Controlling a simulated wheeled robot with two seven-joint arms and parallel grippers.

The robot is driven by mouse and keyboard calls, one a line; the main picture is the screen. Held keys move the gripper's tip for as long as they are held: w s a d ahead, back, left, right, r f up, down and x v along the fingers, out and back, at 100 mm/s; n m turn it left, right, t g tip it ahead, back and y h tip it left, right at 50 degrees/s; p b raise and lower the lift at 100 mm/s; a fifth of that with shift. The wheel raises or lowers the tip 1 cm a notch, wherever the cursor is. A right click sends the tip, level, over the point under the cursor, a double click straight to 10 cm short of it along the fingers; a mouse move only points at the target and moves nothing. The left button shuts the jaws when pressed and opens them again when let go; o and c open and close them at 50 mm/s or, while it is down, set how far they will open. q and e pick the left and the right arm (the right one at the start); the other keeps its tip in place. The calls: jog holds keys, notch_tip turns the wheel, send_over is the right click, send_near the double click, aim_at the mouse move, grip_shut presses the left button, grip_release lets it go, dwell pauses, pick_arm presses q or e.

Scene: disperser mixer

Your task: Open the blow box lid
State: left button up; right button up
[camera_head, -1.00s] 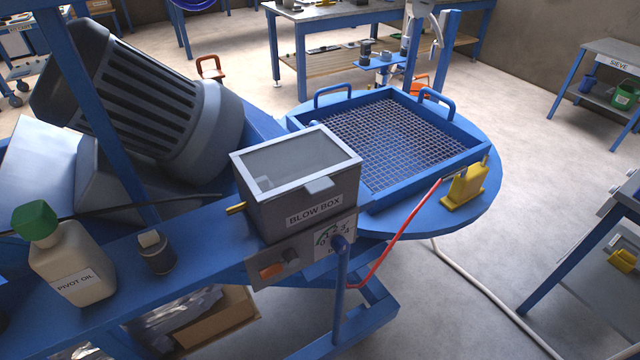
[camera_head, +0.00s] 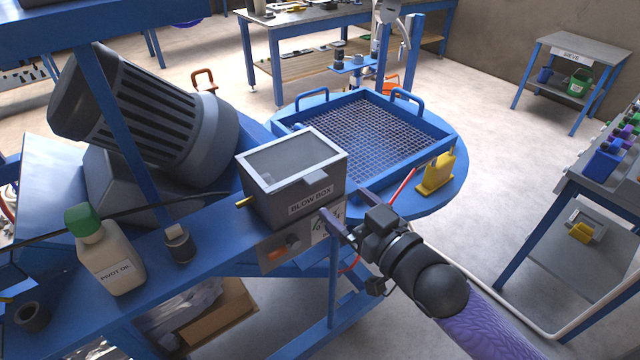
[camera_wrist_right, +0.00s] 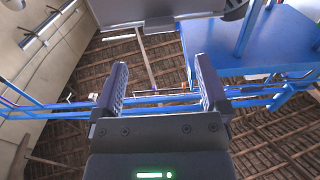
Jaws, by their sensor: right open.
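The blow box (camera_head: 295,198) is a dark grey box with a label on its front, standing on the blue machine frame. Its lid (camera_head: 292,158) has a pale rim and a grey panel, and lies shut on top. A small tab (camera_head: 316,180) sticks out from the lid's front edge. My right gripper (camera_head: 341,210) is open and empty, just right of and in front of the box, below the tab's level. The right wrist view shows its two fingers (camera_wrist_right: 160,90) apart, with a grey surface, probably the box, above them. My left gripper is not in view.
A blue sieve tray (camera_head: 372,135) with mesh stands behind and right of the box. A yellow block (camera_head: 436,173) sits on the round blue table. A pivot oil bottle (camera_head: 108,255) and a small dark bottle (camera_head: 178,244) stand left. A large motor (camera_head: 150,115) is behind.

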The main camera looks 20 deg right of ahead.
aim_at(320, 182)
jog(key=x, duration=0.7)
jog(key=shift+f+b, duration=0.1)
jog(key=shift+b, duration=0.25)
grip_shut()
